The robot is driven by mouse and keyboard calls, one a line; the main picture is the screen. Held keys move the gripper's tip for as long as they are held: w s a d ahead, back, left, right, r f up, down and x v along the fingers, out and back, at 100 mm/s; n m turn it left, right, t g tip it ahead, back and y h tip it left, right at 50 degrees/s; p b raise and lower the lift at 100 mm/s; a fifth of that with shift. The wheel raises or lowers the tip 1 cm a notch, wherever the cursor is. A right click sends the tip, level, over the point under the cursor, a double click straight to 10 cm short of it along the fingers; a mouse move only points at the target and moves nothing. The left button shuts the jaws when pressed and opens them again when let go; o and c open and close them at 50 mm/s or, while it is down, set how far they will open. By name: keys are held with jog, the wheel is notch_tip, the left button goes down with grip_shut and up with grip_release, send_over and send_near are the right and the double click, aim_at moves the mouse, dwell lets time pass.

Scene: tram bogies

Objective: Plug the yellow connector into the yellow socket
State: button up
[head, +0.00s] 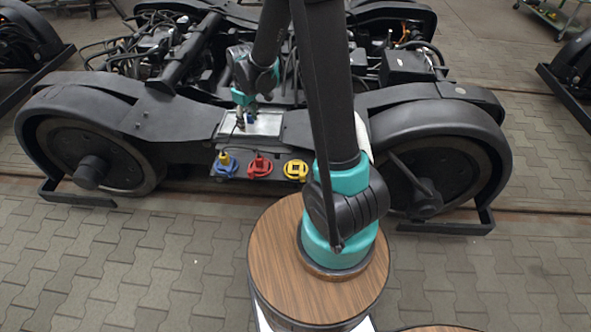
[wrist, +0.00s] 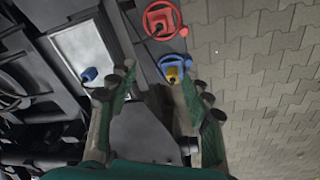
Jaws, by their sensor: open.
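The yellow connector (head: 224,158) stands at the blue socket (head: 226,170) on the bogie's side. In the wrist view the yellow connector (wrist: 171,75) appears within the blue socket's ring (wrist: 180,62); how deep it sits I cannot tell. The yellow socket (head: 296,170) is at the right end of the row and looks empty; it is outside the wrist view. My gripper (head: 244,112) is above the metal tray, behind the sockets. In the wrist view my gripper (wrist: 160,84) is open, nothing between its fingers, the yellow connector beyond the right finger.
A red socket (head: 258,167), with a red plug apparently in it, sits between the blue and yellow sockets. A blue connector (wrist: 89,74) lies on the metal tray (wrist: 75,48), close to my left finger. The black bogie frame (head: 165,112) surrounds the tray.

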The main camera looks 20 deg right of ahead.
jog(key=w+a+f+n, duration=0.3)
jog(key=w+a+f, duration=0.1)
jog(key=a+f, duration=0.2)
jog(key=n+g, duration=0.2)
send_over(224, 155)
notch_tip(224, 155, down, 8)
jog(key=shift+a+f, duration=0.1)
jog(key=shift+f, duration=0.1)
jog(key=shift+f, duration=4.35)
jog(key=shift+c, duration=0.5)
grip_shut()
